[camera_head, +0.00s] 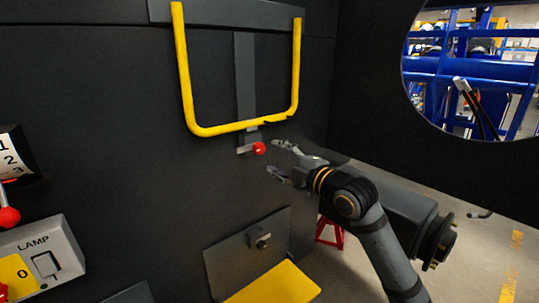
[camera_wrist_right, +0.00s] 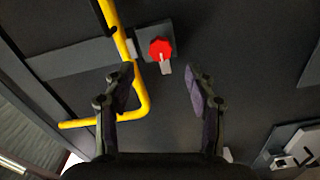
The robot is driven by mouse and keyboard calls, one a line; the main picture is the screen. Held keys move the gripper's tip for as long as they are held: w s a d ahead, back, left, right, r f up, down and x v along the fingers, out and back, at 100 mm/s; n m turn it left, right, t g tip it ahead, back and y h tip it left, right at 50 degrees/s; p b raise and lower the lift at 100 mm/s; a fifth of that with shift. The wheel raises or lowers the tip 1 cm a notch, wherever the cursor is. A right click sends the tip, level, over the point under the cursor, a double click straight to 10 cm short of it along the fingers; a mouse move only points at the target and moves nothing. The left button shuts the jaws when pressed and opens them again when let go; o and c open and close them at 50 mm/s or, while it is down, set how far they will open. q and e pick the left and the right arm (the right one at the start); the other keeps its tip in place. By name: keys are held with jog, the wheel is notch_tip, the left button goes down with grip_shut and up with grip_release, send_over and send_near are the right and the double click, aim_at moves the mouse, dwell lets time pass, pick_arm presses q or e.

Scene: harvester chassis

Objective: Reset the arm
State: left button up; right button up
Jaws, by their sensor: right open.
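My right gripper (camera_head: 281,159) is in the middle of the head view, its arm coming in from the lower right. Its two fingers are spread with nothing between them. A red knob (camera_head: 259,148) on a small grey bracket sits on the dark panel, just left of the fingertips and apart from them. In the right wrist view, the open fingers (camera_wrist_right: 160,90) frame the red knob (camera_wrist_right: 160,48), which lies beyond the tips. My left gripper is not in view.
A yellow U-shaped bar (camera_head: 228,129) stands out from the panel above the knob; it runs close to one finger in the right wrist view. A lamp switch box (camera_head: 62,258) and a red-tipped lever (camera_head: 9,217) are at left. A yellow step (camera_head: 272,283) is below.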

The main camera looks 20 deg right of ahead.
jog(key=shift+s, duration=0.25)
jog(key=w+d+f+m+g+h+p, duration=0.1)
jog(key=w+d+f+m, duration=0.15)
jog(key=f, duration=0.45)
jog(key=w+d+f+m+g+h, duration=0.1)
jog(key=w+d+f+m+h, duration=0.15)
jog(key=f, duration=0.45)
jog(key=w+d+f+m+g+h+p, duration=0.1)
jog(key=d+f+m, duration=0.25)
jog(key=f, duration=0.35)
jog(key=s+d+f+m+g+h+p, duration=0.1)
jog(key=s+d+f+m, duration=0.15)
jog(key=f, duration=0.65)
jog(key=s+d+f+m+g+h, duration=0.15)
jog(key=s+f, duration=0.25)
jog(key=f, duration=0.6)
jog(key=s+d+f+m+g+p, duration=0.1)
jog(key=s+f+g, duration=0.15)
jog(key=f, duration=0.65)
jog(key=s+a+f+m+g+p, duration=0.2)
jog(key=s+f+m+g, duration=0.2)
jog(key=s+f, duration=1.7)
jog(key=s+a+f+g, duration=0.2)
jog(key=s+f, duration=0.1)
jog(key=s, duration=1)
jog(key=s+a+f+m+g, duration=0.1)
jog(key=s+a+f, duration=0.2)
jog(key=s, duration=1)
jog(key=shift+a+g+p, duration=0.25)
jog(key=shift+g+p, duration=0.15)
